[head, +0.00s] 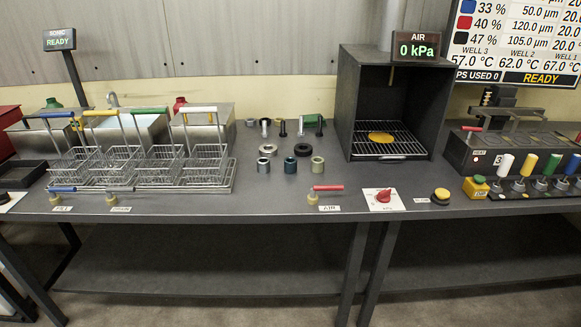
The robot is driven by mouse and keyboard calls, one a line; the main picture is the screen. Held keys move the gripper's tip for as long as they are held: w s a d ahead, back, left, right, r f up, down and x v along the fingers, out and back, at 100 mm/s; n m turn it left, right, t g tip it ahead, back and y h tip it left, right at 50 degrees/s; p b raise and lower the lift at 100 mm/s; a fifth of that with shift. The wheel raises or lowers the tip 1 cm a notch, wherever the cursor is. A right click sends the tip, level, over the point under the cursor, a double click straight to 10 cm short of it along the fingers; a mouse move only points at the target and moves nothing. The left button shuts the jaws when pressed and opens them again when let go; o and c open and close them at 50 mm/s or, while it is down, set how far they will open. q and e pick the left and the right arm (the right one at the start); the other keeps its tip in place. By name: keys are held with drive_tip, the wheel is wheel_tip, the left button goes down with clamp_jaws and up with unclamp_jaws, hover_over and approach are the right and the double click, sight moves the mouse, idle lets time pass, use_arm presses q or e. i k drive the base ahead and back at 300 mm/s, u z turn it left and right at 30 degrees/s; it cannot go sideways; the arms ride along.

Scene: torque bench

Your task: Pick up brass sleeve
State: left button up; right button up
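Three short upright sleeves stand in a row on the grey bench. The right one (317,165) is pale yellow-green and is the most brass-like. The middle sleeve (290,165) is dark teal, and the left sleeve (263,165) is grey. All three stand apart from each other with open tops. Neither of my grippers shows in the head view.
Rings (303,150) and bolts (319,126) stand behind the sleeves. Wire baskets (168,165) with tall handles are at left. A dark open chamber (345,110) stands at right, holding a yellow disc (381,138). A red-handled valve (328,188) is in front.

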sight(317, 162)
drive_tip(key=z, duration=0.2)
drive_tip(key=i, duration=1.05)
drive_tip(key=z, duration=0.85)
